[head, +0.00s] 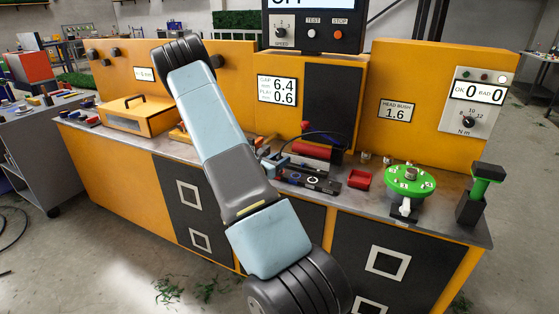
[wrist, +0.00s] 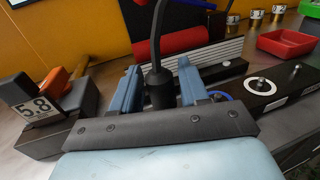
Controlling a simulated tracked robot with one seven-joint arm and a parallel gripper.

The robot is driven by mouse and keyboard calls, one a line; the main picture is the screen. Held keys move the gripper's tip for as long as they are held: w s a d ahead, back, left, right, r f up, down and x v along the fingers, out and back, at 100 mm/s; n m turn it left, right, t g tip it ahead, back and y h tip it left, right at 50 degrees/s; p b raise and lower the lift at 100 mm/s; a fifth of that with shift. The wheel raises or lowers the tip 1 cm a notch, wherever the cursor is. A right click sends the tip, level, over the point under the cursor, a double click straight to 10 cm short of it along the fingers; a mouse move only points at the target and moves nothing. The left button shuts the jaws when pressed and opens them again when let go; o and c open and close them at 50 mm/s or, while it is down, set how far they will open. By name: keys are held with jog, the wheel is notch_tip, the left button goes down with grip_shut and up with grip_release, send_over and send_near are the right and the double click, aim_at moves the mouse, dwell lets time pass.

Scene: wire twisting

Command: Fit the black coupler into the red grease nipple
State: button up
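In the wrist view the two blue fingers of my gripper (wrist: 160,75) stand on either side of the black coupler (wrist: 160,90). A black hose rises from its top. Narrow gaps seem to show beside it; I cannot tell whether the fingers touch it. The dark wrist plate hides its lower end. Small red bits show by both fingertips, but I cannot make out the red grease nipple for sure. In the head view my gripper (head: 272,160) is small and low over the bench, partly hidden by my arm.
A red cylinder (wrist: 188,38) lies behind the fingers, with a ribbed metal rail (wrist: 208,65) in front. A black plate with round fittings (wrist: 262,86) and a red tray (wrist: 287,44) are on the right. A block marked 5.8 (wrist: 35,107) stands left. A green turntable (head: 410,181) is farther right.

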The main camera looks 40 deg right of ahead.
jog(key=o, duration=0.3)
jog(key=a, duration=0.4)
jog(key=s+a, duration=0.1)
jog(key=a, duration=0.8)
jog(key=shift+s+a+f, duration=0.1)
jog(key=shift+s+a, duration=0.25)
